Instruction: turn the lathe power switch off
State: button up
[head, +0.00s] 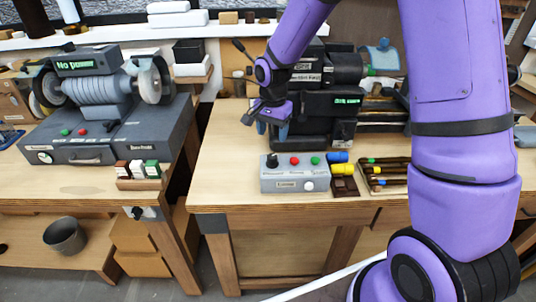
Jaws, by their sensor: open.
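The dark lathe (312,128) stands on the right bench, with a lit green display (346,100) whose text is too small to read. In front of it sits a grey control box (290,186). On its top are a black knob or lever (272,160), a red button (294,161) and a green button (315,160); its labels are not legible. I cannot tell which control is the power switch. My gripper (267,120) is open, fingers pointing down, in front of the lathe's left end and above and behind the control box. It appears empty; whether it touches the lathe is unclear.
A grinder (95,95) displaying "No power" stands on the left bench. A gap separates the benches. Blue and yellow pieces (342,169) and a tray of tools (388,172) lie right of the control box. My purple arm hides much of the right side.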

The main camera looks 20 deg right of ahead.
aim_at(272, 156)
notch_tip(272, 156, down, 9)
jog(key=shift+r, duration=0.1)
dwell(0.3)
jog(key=c, duration=0.9)
